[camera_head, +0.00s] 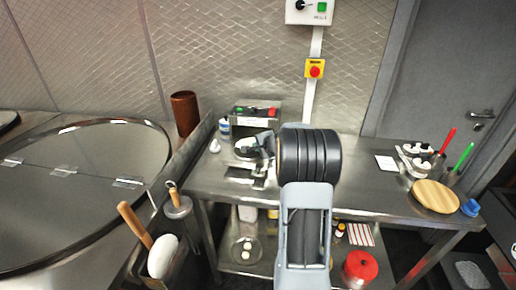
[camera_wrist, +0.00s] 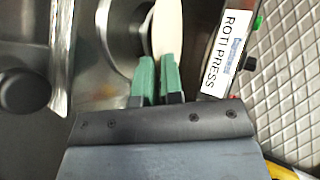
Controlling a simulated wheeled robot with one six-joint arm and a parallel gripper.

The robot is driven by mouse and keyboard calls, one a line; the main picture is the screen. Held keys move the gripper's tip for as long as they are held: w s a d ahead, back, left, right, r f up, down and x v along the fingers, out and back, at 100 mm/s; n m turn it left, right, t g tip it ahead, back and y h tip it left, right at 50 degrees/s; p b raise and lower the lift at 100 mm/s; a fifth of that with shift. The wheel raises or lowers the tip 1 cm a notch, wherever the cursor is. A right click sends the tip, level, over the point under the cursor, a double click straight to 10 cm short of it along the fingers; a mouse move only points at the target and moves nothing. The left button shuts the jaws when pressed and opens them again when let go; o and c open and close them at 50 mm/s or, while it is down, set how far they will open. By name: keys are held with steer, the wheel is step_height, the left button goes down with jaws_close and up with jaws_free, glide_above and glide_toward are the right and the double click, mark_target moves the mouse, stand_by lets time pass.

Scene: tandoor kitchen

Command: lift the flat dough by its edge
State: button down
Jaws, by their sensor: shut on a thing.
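The flat dough (camera_wrist: 167,30) is a pale cream sheet, seen nearly edge-on at the top of the wrist view. The green fingertips of my gripper (camera_wrist: 159,80) are closed on its near edge. The far part of the dough runs out of the frame. The round steel plate (camera_wrist: 122,22) of the roti press is just left of the dough; I cannot tell whether they touch. In the head view my gripper (camera_head: 264,150) is at the press on the steel table, and my arm hides part of that spot.
The press's control box (camera_head: 256,112) stands behind, against the wall. A small bottle (camera_head: 224,126) is to its left. A round wooden board (camera_head: 435,196) and a tray of small bowls (camera_head: 416,158) are at the table's right.

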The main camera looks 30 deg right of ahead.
steer(key=shift+s, duration=0.1)
steer(key=shift+s+r, duration=0.1)
steer(key=shift+s, duration=0.2)
steer(key=s+f+b+v, duration=0.1)
steer(key=f+v, duration=0.1)
steer(key=v, duration=1.1)
steer(key=shift+s+b, duration=0.3)
steer(key=shift+s, duration=0.3)
steer(key=shift+f, duration=0.1)
